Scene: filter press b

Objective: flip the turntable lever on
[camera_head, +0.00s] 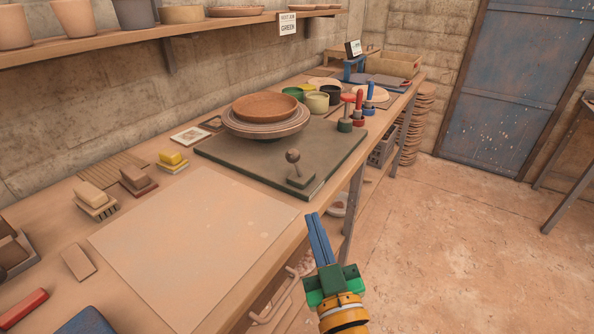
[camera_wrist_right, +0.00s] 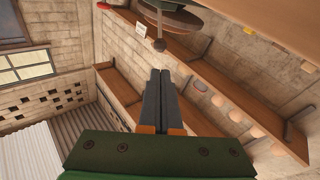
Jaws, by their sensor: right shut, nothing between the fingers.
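The turntable (camera_head: 264,124) is a round disc on a dark green board (camera_head: 240,160), with a brown dish (camera_head: 265,106) on top. The lever (camera_head: 293,157) has a round knob on a thin stem, rising from a small block at the board's near right part. In the right wrist view the lever knob (camera_wrist_right: 158,45) shows just beyond the fingertips, under the disc (camera_wrist_right: 175,14). My right gripper (camera_head: 316,216) is shut and empty, in front of the table edge, apart from the lever. It also shows shut in the wrist view (camera_wrist_right: 160,73). My left gripper is out of view.
Pots and colour-handled tools (camera_head: 358,105) stand behind the board. Small blocks (camera_head: 138,180) and a pale sheet (camera_head: 190,245) lie at the left on the table. A shelf (camera_head: 130,38) runs along the wall. The floor (camera_head: 470,240) at right is clear.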

